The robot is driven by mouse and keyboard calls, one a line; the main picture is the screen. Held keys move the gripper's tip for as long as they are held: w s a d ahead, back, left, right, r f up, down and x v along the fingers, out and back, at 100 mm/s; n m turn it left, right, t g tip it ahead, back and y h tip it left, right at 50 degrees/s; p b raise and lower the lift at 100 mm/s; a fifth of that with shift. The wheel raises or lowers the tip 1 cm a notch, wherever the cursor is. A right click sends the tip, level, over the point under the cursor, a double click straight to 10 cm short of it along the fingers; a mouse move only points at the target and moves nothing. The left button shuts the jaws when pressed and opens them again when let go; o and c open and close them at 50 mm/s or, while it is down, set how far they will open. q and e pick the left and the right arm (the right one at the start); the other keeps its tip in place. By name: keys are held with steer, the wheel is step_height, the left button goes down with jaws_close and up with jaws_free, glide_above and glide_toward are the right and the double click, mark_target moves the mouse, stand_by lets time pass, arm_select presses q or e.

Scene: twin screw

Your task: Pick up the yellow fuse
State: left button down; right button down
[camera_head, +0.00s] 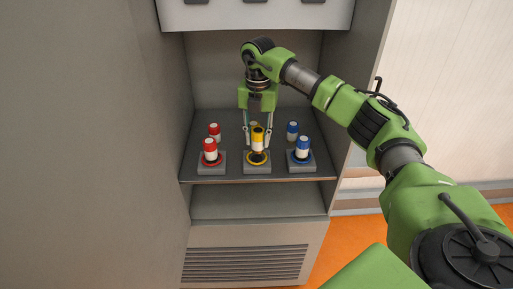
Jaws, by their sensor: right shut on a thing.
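The front yellow fuse (258,141), yellow and white with a dark top, stands upright at its grey base with a yellow ring (257,168) in the middle of the shelf. My right gripper (257,138) points straight down from above, one finger on each side of this fuse, and is shut on it. I cannot tell whether the fuse is clear of its base. A second yellow thing (253,125) shows partly behind it, mostly hidden by the fuse and fingers. My left gripper is not in view.
Red fuses (210,150) stand to the left and blue fuses (303,147) to the right, in front and back rows. The grey shelf (232,177) lies inside a cabinet with side walls (159,120) and an overhead panel (255,15). A lower compartment (258,202) is empty.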

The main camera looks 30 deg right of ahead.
steer(key=s+a+r+p, duration=0.3)
steer(key=s+r, duration=0.9)
steer(key=r, duration=0.2)
steer(key=shift+s+r, duration=0.2)
steer(key=shift+r, duration=0.1)
stand_by(1.2)
stand_by(0.4)
